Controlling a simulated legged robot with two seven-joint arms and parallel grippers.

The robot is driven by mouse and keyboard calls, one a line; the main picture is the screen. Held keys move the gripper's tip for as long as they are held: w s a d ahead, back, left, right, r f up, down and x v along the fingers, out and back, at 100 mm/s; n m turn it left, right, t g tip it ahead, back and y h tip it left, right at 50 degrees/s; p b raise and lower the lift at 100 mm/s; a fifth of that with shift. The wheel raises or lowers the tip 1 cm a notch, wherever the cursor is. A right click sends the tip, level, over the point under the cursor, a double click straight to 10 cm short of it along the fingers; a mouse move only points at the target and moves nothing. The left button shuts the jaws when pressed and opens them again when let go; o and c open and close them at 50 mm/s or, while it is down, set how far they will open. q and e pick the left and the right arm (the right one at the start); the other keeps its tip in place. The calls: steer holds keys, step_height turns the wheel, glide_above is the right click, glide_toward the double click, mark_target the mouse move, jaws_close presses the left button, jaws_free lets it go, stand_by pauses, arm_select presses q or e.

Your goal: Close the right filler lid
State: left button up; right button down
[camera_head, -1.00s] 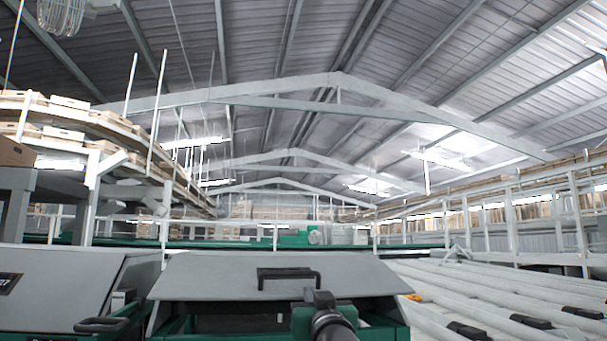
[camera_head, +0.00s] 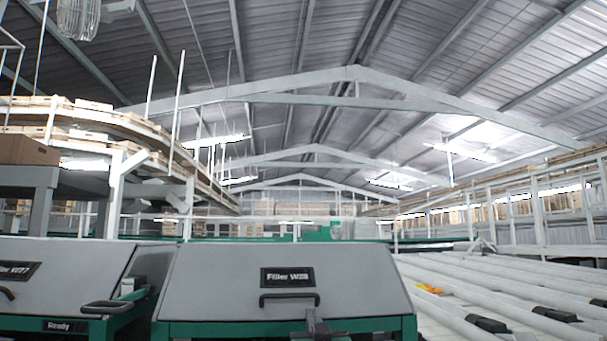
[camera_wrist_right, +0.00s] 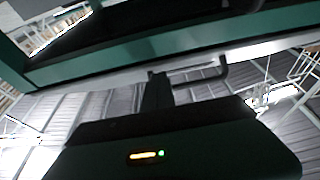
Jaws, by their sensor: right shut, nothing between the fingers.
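The right filler lid (camera_head: 280,283) is a grey sloped panel with a dark label reading roughly "Filler W23" and a black bar handle (camera_head: 290,296). It lies down toward the green front frame (camera_head: 215,330), with no dark gap visible below it in the head view. My right gripper (camera_head: 314,316) is shut and empty, low in front of the lid, just below and right of the handle. In the right wrist view, my gripper (camera_wrist_right: 157,88) shows beside the black handle (camera_wrist_right: 207,76). Whether it touches the lid is unclear. My left gripper is out of view.
A second grey filler lid (camera_head: 70,275) stands at the left, with a "Ready" sign (camera_head: 65,326) and a black handle (camera_head: 108,306) near it. White rollers (camera_head: 470,290) run along the right. A raised conveyor with boxes (camera_head: 120,125) is at left.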

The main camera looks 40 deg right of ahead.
steer(key=shift+a+r, duration=0.1)
steer(key=shift+a, duration=0.15)
steer(key=shift+d, duration=0.1)
